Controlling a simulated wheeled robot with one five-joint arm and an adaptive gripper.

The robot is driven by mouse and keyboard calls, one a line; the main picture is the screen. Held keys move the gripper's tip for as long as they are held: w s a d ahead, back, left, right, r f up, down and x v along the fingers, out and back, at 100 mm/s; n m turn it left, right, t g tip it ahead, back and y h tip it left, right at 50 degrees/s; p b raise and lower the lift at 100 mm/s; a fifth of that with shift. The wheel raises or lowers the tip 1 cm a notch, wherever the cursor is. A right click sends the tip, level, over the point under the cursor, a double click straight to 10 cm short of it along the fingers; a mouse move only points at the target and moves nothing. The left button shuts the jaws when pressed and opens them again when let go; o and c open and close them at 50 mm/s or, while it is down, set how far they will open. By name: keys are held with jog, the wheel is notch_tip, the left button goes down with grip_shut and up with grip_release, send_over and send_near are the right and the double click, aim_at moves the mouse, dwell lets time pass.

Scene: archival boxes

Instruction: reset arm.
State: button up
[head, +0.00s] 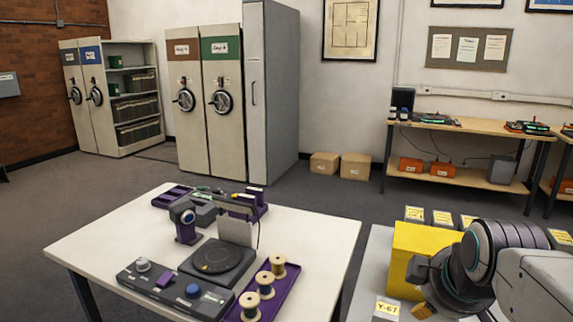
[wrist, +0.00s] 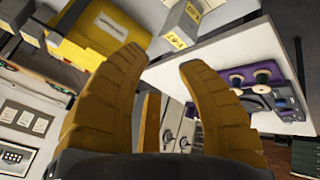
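My gripper (head: 424,298) is at the lower right of the head view, at the end of my dark arm. In the wrist view its brown ridged fingers (wrist: 161,57) are spread apart. I see nothing held between them. In the head view the gripper is just in front of a yellow box (head: 408,250), above a light grey surface (head: 372,262). The yellow box also shows at the upper left of the wrist view (wrist: 90,38). I cannot tell whether the gripper touches anything; my arm hides part of the box.
A white table (head: 110,240) holds a device with a dark turntable (head: 217,260), a control panel (head: 170,290) and a purple spool tray (head: 285,290). Small labelled grey boxes (head: 442,219) stand behind the yellow box. Shelving cabinets (head: 205,100) and a wooden bench (head: 460,126) stand farther back. Open floor lies between.

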jog(key=s+a+m+g+p, duration=0.1)
jog(key=s+a+m+p, duration=0.1)
jog(key=s, duration=0.3)
jog(key=s+a+m+g+y+p, duration=0.1)
jog(key=s+a+m+p, duration=0.1)
jog(key=s+p, duration=0.2)
jog(key=s+a+m+g+p, duration=0.1)
jog(key=s+a+m+p, duration=0.1)
jog(key=s+m+p, duration=0.1)
jog(key=shift+s+a+r+p, duration=0.3)
jog(key=shift+s+r+p, duration=0.15)
jog(key=shift+s, duration=0.85)
